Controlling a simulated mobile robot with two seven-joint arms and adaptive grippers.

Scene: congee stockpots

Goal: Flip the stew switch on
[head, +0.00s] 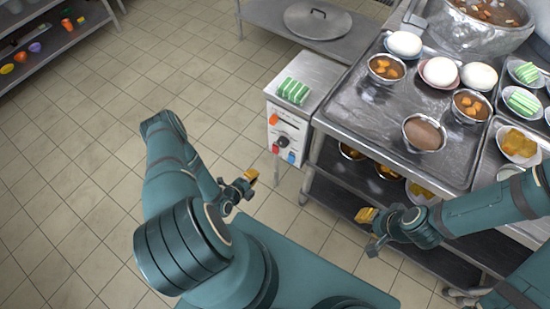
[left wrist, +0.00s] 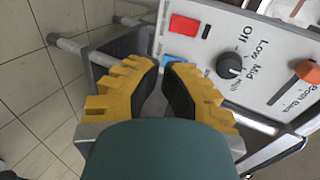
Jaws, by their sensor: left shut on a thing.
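A white control panel (head: 287,133) faces my left gripper. It carries a red switch (left wrist: 184,28), a blue switch (left wrist: 174,60), a black knob (left wrist: 229,65) marked Off, Low, Mid and High, and an orange lever (left wrist: 308,71). I cannot read which control is the stew switch. The red switch (head: 282,141) and blue switch (head: 291,158) also show in the head view. My left gripper (head: 251,177) is just short of the panel; its yellow fingertips (left wrist: 159,66) are drawn together below the blue switch. What they hold is hidden. My right gripper (head: 366,215) hangs beside the counter; its jaw opening is unclear.
Green-and-white striped pieces (head: 293,91) lie on top of the panel's box. A lid (head: 317,20) lies on a rear table. Tiled floor is clear to the left.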

